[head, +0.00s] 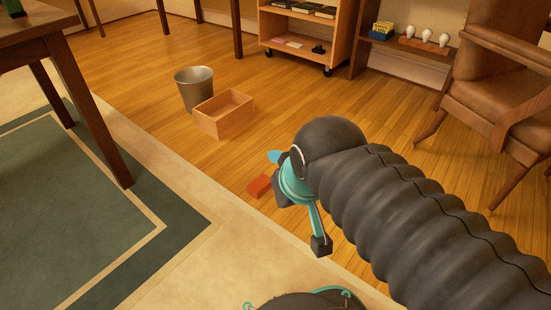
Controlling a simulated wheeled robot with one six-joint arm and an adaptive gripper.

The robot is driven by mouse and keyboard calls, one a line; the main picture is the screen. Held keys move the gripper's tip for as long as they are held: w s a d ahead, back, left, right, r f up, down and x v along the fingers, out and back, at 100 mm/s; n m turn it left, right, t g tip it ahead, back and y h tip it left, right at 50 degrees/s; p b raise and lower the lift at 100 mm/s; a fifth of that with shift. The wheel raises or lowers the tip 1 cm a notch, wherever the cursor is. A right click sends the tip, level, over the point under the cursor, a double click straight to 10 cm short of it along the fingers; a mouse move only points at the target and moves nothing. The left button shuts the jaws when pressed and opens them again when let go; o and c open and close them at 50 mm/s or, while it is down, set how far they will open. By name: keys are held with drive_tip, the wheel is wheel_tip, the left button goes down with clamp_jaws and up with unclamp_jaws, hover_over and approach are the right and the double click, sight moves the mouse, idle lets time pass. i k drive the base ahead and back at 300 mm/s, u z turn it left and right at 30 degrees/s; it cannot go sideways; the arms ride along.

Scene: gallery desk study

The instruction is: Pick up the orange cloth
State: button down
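A small flat orange-red piece, which looks like the folded orange cloth (259,187), lies on the wooden floor near the edge of the rug. My gripper (301,220) is right of it in the head view, with teal fingers and dark pads. The two pads stand well apart, and nothing shows between them. The near pad appears lower right of the cloth, the other just beside it. I cannot tell the exact height of my gripper above the floor or whether the near finger touches anything.
An open wooden box (224,114) and a metal bin (194,88) stand on the floor behind the cloth. A dark wooden table leg (88,110) is at left on the rug (185,215). A leather armchair (508,75) is at right. A wheeled shelf (345,40) is at the back.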

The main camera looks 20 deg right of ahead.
sight(261, 185)
drive_tip(key=z, duration=1.55)
drive_tip(key=i, duration=0.95)
drive_tip(key=u, duration=3)
